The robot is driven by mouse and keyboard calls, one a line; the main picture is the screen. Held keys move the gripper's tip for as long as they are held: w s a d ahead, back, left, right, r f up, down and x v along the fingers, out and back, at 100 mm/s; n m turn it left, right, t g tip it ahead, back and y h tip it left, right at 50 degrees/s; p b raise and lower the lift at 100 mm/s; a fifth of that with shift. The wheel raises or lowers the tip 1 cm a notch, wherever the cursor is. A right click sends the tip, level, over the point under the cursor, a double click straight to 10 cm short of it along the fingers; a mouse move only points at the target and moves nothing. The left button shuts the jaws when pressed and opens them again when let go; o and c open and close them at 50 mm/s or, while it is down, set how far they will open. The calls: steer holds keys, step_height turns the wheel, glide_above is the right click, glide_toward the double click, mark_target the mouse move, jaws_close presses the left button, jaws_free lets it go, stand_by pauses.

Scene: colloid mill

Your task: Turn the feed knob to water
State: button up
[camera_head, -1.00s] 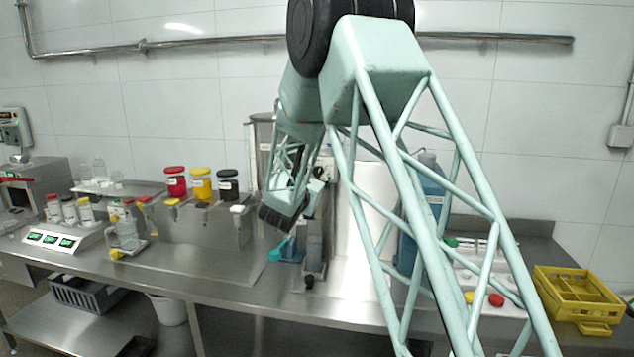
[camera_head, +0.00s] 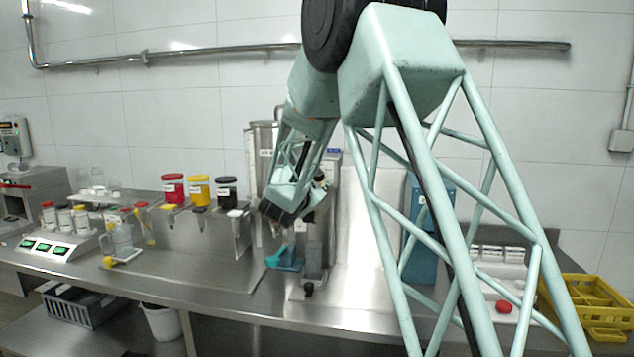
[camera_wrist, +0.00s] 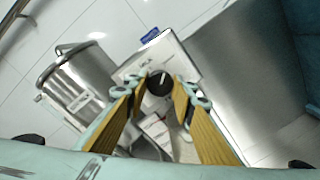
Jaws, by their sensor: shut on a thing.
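The feed knob (camera_wrist: 159,84) is round and black with a white pointer mark. It sits on the front of a pale metal box (camera_wrist: 172,55) with a blue label on top. In the wrist view the pointer runs nearly upright, leaning slightly right. My gripper (camera_wrist: 160,92) has its two wood-coloured fingers on either side of the knob and is shut on it. Small printed labels (camera_wrist: 157,130) show between the fingers, too small to read. In the head view my gripper (camera_head: 319,186) is at the box front, and my arm hides most of that area.
A steel tank (camera_wrist: 78,76) stands left of the box. Lidded red, yellow and black jars (camera_head: 173,190) stand left. A yellow crate (camera_head: 590,303) is at the right. The front bench strip is clear.

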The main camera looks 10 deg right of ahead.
steer(key=shift+f+m, duration=0.1)
steer(key=shift+m, duration=0.4)
steer(key=o, duration=0.8)
steer(key=shift+o, duration=0.2)
steer(key=shift+s, duration=0.1)
steer(key=shift+v, duration=5.95)
steer(key=shift+d, duration=0.1)
